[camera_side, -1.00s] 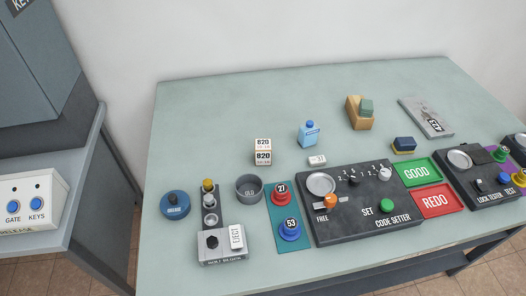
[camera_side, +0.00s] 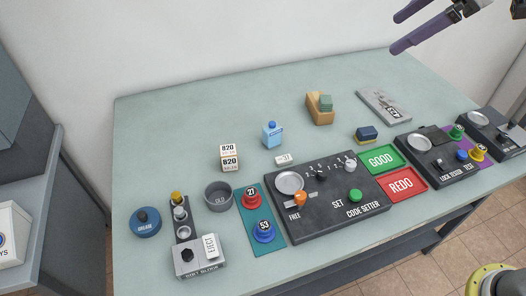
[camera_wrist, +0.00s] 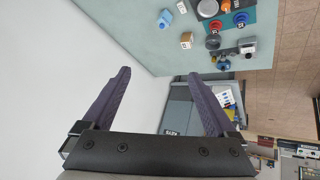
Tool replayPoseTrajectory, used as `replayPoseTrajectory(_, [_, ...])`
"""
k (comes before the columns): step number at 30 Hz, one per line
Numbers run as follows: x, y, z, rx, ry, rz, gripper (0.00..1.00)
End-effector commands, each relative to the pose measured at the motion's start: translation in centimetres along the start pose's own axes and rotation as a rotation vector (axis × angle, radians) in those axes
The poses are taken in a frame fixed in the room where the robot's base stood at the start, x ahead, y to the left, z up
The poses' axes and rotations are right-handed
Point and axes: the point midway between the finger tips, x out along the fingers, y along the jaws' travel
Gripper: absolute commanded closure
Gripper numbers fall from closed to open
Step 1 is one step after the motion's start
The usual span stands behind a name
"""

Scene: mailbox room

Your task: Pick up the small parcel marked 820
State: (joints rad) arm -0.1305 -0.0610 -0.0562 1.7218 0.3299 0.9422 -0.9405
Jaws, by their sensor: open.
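The small parcel marked 820 (camera_side: 230,158) is a white box with tan edges and black numbers. It stands on the green-grey table (camera_side: 175,110), left of the blue bottle and behind the grey round cup. It also shows in the wrist view as a small tan box (camera_wrist: 187,40). My gripper (camera_side: 398,32) is at the upper right of the side view, above the table's far right part and well away from the parcel. Its two purple fingers are wide apart with nothing between them, as the wrist view (camera_wrist: 158,74) also shows.
A blue bottle (camera_side: 272,135) and a small white tag (camera_side: 283,159) stand right of the parcel. The grey cup (camera_side: 218,196) and the red knob 27 (camera_side: 251,198) are in front. The code setter box (camera_side: 325,205) lies further right. The table behind the parcel is clear.

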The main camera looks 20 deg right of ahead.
Motion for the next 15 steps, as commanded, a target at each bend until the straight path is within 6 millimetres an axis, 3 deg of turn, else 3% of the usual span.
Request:
replayPoseTrajectory(3, [4.5,1.3,-3.4,-0.084,0.018,-0.062,0.08])
replayPoseTrajectory(7, [9.6,1.9,-6.5,-0.164,0.039,-0.124,0.08])
replayPoseTrajectory(15, [22.4,0.3,-10.2,-0.269,0.059,-0.263,0.08])
